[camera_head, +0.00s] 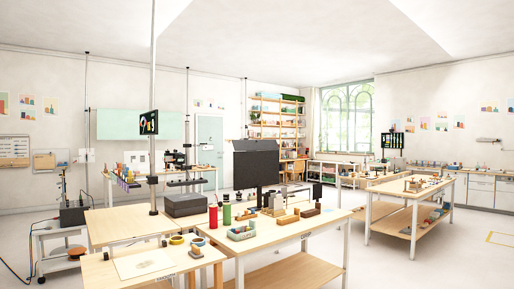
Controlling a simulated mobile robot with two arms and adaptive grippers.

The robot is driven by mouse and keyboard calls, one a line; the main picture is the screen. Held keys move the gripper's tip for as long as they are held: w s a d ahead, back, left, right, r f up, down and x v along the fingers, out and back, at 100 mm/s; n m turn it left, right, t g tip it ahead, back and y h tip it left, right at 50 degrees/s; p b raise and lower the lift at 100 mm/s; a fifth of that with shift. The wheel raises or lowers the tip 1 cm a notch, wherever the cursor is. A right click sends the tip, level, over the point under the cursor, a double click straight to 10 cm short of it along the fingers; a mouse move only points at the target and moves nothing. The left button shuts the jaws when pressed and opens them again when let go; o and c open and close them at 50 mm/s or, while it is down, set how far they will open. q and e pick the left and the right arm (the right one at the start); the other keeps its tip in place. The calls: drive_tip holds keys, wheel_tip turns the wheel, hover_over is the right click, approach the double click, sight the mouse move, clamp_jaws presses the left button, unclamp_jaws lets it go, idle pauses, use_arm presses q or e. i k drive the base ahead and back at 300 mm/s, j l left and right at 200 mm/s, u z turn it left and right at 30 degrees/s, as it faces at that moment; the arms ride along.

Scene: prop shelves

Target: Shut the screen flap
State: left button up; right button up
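A dark, flat screen-like panel (256,166) stands upright behind the middle work table. A narrower dark strip (262,145) runs along its top edge and looks like a flap. I cannot tell from here how far it is open. A smaller dark screen (149,122) with coloured marks is fixed to a tall pole on the left. Neither of my grippers is in view.
Another table (415,191) stands to the right. Free floor (385,262) lies between them.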

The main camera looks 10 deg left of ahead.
sight(239, 146)
drive_tip(key=i+l+z, duration=0.2)
drive_tip(key=i+z, duration=0.15)
drive_tip(key=i+l+z, duration=0.1)
drive_tip(key=i+z, duration=0.25)
drive_tip(key=i+l+z, duration=0.3)
drive_tip(key=i, duration=0.7)
drive_tip(key=i+j+z, duration=0.25)
drive_tip(key=i, duration=0.75)
drive_tip(key=i+u, duration=0.1)
drive_tip(key=i, duration=0.4)
drive_tip(key=i+l+u, duration=0.1)
drive_tip(key=i, duration=0.4)
drive_tip(key=i+l, duration=0.15)
drive_tip(key=i, duration=0.35)
drive_tip(key=i+l+u, duration=0.15)
drive_tip(key=i, duration=0.3)
drive_tip(key=i+j+u, duration=0.35)
drive_tip(key=i, duration=0.4)
drive_tip(key=i+u, duration=0.35)
drive_tip(key=i, duration=0.45)
drive_tip(key=i+l+u, duration=0.15)
drive_tip(key=i+u, duration=0.2)
drive_tip(key=i, duration=1.2)
drive_tip(key=i+l+u, duration=0.15)
drive_tip(key=i, duration=0.6)
drive_tip(key=i+l, duration=0.1)
drive_tip(key=i, duration=0.7)
drive_tip(key=j+u, duration=0.05)
